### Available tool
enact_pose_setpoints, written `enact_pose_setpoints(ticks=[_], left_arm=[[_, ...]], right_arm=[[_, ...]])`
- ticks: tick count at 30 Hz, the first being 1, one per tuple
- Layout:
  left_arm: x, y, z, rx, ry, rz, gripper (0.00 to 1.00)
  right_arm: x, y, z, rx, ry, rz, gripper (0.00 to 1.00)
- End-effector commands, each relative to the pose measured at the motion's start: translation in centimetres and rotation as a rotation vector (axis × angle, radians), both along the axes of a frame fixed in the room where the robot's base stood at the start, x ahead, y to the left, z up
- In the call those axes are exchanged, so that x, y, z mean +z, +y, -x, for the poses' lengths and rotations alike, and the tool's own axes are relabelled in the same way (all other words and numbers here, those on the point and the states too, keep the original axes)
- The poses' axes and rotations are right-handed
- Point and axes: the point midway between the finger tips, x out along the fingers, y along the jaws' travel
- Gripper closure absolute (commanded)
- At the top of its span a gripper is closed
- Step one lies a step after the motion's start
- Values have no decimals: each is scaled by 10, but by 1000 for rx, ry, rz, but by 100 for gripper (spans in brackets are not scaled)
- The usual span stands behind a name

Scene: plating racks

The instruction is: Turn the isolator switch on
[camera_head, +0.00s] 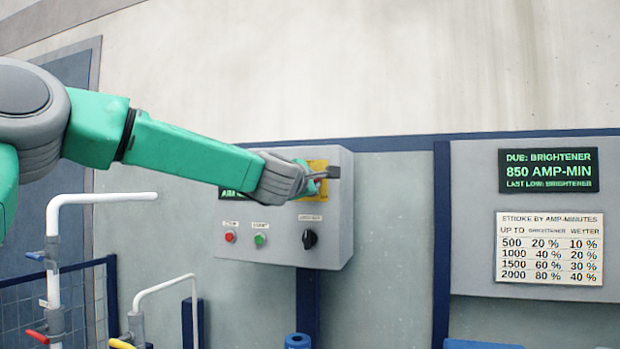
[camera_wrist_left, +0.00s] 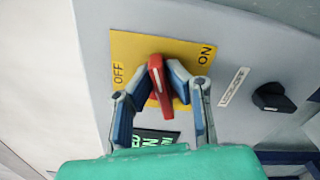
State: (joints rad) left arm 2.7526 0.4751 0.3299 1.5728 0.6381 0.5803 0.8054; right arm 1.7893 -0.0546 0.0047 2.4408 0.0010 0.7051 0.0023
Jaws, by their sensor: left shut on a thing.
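The isolator switch has a red handle (camera_wrist_left: 158,88) on a yellow plate (camera_wrist_left: 136,45) with OFF at its left and ON at its right in the left wrist view. The handle lies between the two labels, pointing at neither one. My left gripper (camera_wrist_left: 162,84) has its fingers on both sides of the handle and is shut on it. In the head view my left gripper (camera_head: 318,180) reaches the yellow plate (camera_head: 318,165) and hides most of the handle. My right gripper is not in view.
The grey control box (camera_head: 335,225) also carries a red button (camera_head: 230,237), a green button (camera_head: 260,240) and a black knob (camera_head: 310,239) below the plate. A dark display with green text sits partly behind my left gripper. White pipes (camera_head: 53,215) stand at the left.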

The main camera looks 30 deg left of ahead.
Motion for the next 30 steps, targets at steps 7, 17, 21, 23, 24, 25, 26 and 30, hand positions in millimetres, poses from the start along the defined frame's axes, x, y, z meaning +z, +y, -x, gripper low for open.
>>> enact_pose_setpoints(ticks=[7,17,21,23,24,25,26,30], left_arm=[[2,-3,0,-1,40,-196,100],[-3,-4,-1,-3,80,-347,100],[-5,-4,-1,-3,88,-375,100],[-6,-4,-1,-3,90,-381,100],[-6,-4,-1,-4,91,-384,100],[-6,-5,-1,-4,91,-386,100],[-6,-5,-1,-5,92,-387,100],[-8,-5,-1,-6,94,-388,100]], right_arm=[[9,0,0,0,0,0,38],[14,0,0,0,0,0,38],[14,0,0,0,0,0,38],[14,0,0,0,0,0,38],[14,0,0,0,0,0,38],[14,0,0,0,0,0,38],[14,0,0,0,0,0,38],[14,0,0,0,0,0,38]])
